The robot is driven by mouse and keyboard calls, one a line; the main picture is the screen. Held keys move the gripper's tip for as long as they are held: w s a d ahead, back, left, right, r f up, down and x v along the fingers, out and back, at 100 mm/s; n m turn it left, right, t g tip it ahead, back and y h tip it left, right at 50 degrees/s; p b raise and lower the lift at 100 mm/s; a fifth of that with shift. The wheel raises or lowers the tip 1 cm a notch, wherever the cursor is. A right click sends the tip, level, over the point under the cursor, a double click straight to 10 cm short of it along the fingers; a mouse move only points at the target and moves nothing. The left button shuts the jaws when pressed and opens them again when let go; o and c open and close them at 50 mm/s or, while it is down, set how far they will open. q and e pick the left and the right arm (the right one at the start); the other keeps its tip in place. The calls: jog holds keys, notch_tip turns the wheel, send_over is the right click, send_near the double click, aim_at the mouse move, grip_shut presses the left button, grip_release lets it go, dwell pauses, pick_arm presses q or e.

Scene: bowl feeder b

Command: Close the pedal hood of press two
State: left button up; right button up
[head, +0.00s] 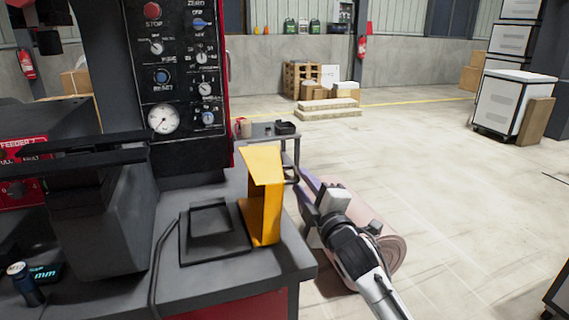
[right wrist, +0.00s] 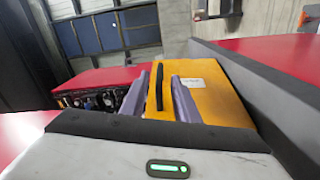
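The yellow pedal hood (head: 265,212) stands raised on the dark press table, beside a flat black pedal (head: 212,230). Its upper panel (head: 262,165) slants, and a black handle (head: 292,175) sticks out on its right side. My right gripper (head: 306,184) is at the hood's right, its purple fingers close to the handle. In the right wrist view the fingers (right wrist: 158,95) are apart, one on each side of the black handle (right wrist: 158,85), in front of the yellow hood face (right wrist: 202,98). I cannot tell whether they touch it. My left gripper is not in view.
A control panel (head: 180,75) with knobs and a gauge rises behind the pedal. A black cable (head: 160,262) runs left of it. A pinkish roll (head: 388,247) lies beyond my right arm. A small side table (head: 268,130) stands behind; open floor lies to the right.

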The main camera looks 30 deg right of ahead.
aim_at(291, 166)
jog(key=x, duration=0.9)
grip_shut()
